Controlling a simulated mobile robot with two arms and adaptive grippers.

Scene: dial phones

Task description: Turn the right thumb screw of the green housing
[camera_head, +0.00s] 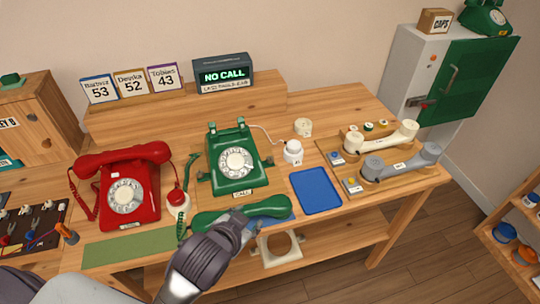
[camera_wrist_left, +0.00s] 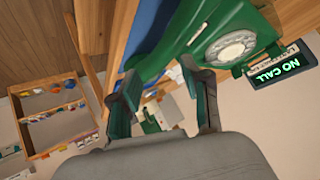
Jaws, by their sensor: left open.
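The green housing (camera_head: 222,150) is a dial phone body standing on the table, with its dial (camera_head: 236,162) facing me; the dial also shows in the left wrist view (camera_wrist_left: 232,47). A small dark green part at its right side (camera_head: 268,161) looks like the right thumb screw, but it is too small to make out clearly. The green handset (camera_head: 212,217) lies in front, off the housing. My left gripper (camera_head: 257,224) is over the table's front edge by the handset, short of the housing. Its fingers (camera_wrist_left: 162,84) are apart in the wrist view. My right gripper is not visible.
A red phone (camera_head: 147,192) stands left. White and grey handsets (camera_head: 405,162) rest on a board farther right. A "NO CALL" display (camera_head: 223,75) stands behind.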

